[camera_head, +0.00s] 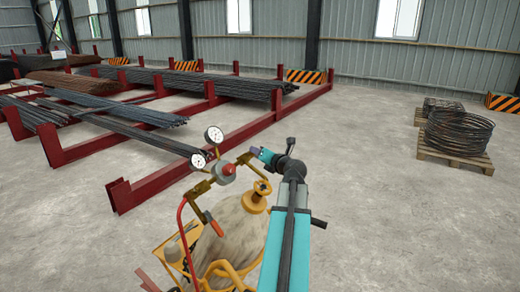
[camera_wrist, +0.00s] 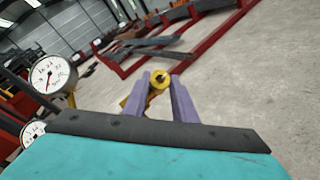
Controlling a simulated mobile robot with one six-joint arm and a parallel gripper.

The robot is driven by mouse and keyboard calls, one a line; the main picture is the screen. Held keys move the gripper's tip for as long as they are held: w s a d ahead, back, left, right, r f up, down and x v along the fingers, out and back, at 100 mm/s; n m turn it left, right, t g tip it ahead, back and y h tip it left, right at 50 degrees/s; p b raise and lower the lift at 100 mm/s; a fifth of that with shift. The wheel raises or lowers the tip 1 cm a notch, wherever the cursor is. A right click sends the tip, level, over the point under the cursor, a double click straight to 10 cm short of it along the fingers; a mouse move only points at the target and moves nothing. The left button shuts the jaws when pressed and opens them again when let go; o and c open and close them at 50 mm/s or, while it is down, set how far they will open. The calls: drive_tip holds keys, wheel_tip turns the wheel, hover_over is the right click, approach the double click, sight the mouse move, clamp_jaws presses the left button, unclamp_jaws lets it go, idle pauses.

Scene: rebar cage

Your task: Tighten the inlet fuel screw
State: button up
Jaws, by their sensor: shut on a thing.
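The inlet fuel screw appears as a yellow round piece with a dark centre (camera_wrist: 159,80) between my two purple fingers in the wrist view. My gripper (camera_wrist: 160,88) is shut on it. In the head view my gripper (camera_head: 252,153) reaches left from the arm to a brass arm of the regulator (camera_head: 225,172). The screw is too small and covered there to make out. Two white dial gauges stand on the regulator, an upper one (camera_head: 214,135) and a lower one (camera_head: 198,161); the upper gauge also shows in the wrist view (camera_wrist: 48,75).
The regulator sits above a beige tank (camera_head: 235,235) with a yellow cap (camera_head: 257,197) and a red hose (camera_head: 185,235). Red racks with rebar (camera_head: 150,185) stand behind. Wire coils on a pallet (camera_head: 455,150) lie at right. The floor between is clear.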

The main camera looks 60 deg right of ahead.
drive_tip(key=shift+w+a+r+m+g+h+p, duration=0.1)
drive_tip(key=shift+w+r+m+g+h+p, duration=0.15)
drive_tip(key=shift+m+g, duration=1.1)
drive_tip(key=shift+a+r+m+g+h+p, duration=0.1)
drive_tip(key=shift+m+g+h, duration=0.45)
drive_tip(key=shift+m, duration=1.3)
drive_tip(key=shift+m+g+y, duration=0.3)
drive_tip(key=shift+g, duration=0.1)
drive_tip(key=o, duration=0.8)
drive_tip(key=shift+c, duration=0.2)
drive_tip(key=b+v, duration=0.4)
drive_tip(key=v, duration=0.9)
drive_tip(key=shift+s+a+b, duration=0.25)
drive_tip(key=shift+a+b, duration=0.05)
drive_tip(key=shift+b, duration=0.1)
drive_tip(key=shift+r, duration=0.15)
